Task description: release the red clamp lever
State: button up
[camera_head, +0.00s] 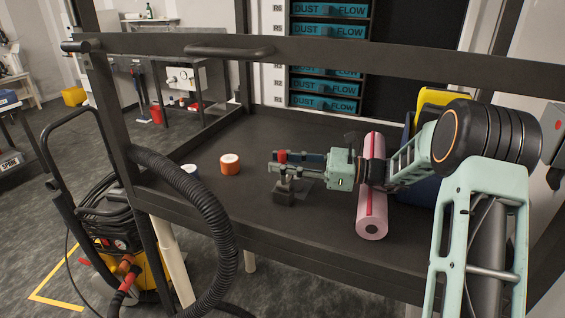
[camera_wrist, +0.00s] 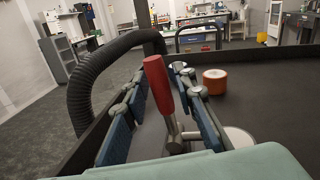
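The red clamp lever (camera_wrist: 160,86) stands upright, slightly tilted, on a metal clamp in the wrist view. In the head view, the lever (camera_head: 282,156) shows as a small red patch above the dark clamp base (camera_head: 284,196) on the bench. My gripper (camera_head: 279,161) reaches in from the right, level with the lever. In the wrist view, the blue-padded fingers of my gripper (camera_wrist: 161,76) are apart, one on each side of the lever, with dark bench visible between them. Whether either pad touches the lever cannot be told. The clamp's lower part is partly hidden by my gripper.
A pink roll (camera_head: 371,200) lies below my wrist. A dark frame bar (camera_head: 330,59) crosses above the bench. A black hose (camera_head: 205,205) curves over the left edge.

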grip_shut()
jog(key=s+f+n+b, duration=0.1)
jog(key=n+b, duration=0.2)
jog(key=s+a+f+n+h+b, duration=0.1)
jog(key=s+n+b, duration=0.1)
jog(key=b, duration=0.2)
jog(key=s+f+n+b, duration=0.1)
jog(key=s+n+b, duration=0.1)
jog(key=n+b, duration=0.1)
jog(key=shift+a+f+n+t+h+b, duration=0.3)
jog(key=shift+a+f+h+b, duration=0.05)
jog(key=shift+a+h+b, duration=0.05)
jog(key=n+b, duration=0.1)
jog(key=b, duration=0.1)
jog(key=s+f+n+b, duration=0.1)
jog(key=shift+a+f+b, duration=0.1)
jog(key=shift+a+b, duration=0.1)
jog(key=shift+b, duration=0.2)
jog(key=shift+o, duration=2.1)
grip_release()
